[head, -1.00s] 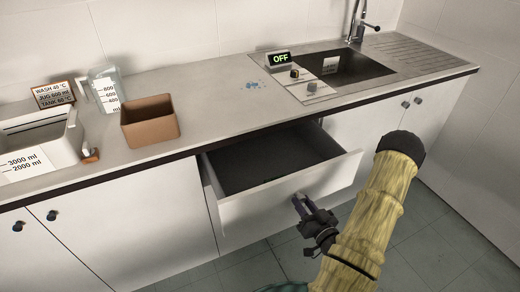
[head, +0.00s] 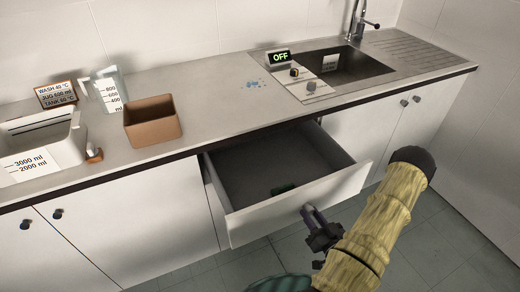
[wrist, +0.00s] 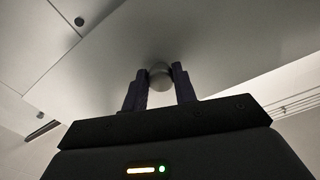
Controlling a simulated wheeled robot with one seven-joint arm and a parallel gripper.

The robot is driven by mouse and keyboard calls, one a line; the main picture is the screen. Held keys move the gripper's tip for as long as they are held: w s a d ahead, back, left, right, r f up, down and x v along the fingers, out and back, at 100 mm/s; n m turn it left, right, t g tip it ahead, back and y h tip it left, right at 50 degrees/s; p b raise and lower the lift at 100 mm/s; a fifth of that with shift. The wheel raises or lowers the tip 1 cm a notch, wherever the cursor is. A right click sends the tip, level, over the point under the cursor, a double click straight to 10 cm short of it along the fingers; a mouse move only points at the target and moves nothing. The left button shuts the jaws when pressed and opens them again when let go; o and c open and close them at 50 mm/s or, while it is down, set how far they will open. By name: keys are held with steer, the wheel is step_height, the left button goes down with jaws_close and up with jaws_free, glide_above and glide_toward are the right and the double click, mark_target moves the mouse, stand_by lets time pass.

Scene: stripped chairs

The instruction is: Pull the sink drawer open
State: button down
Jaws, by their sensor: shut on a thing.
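The sink drawer (head: 300,205) stands well open below the worktop, its white front pulled out towards me. A dark green item (head: 283,188) lies inside, too small to make out. My gripper (head: 308,210) is at the middle of the drawer front, with the knob hidden behind its fingers in the head view. In the wrist view, the round drawer knob (wrist: 159,76) sits between the two fingers of my gripper (wrist: 160,82), which are shut on it.
On the worktop (head: 210,110) stand a brown box (head: 152,124), a jug (head: 108,90), a white tank (head: 40,145) and a small sign (head: 56,96). The sink (head: 345,70) and an OFF display (head: 278,59) are at the right. Closed cupboards flank the drawer.

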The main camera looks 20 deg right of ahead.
steer(key=shift+s+d+p, duration=0.1)
steer(key=shift+s+p, duration=0.35)
steer(key=shift+s, duration=1.65)
steer(key=c, duration=0.8)
jaws_free()
steer(key=s+p, duration=0.2)
steer(key=s, duration=0.4)
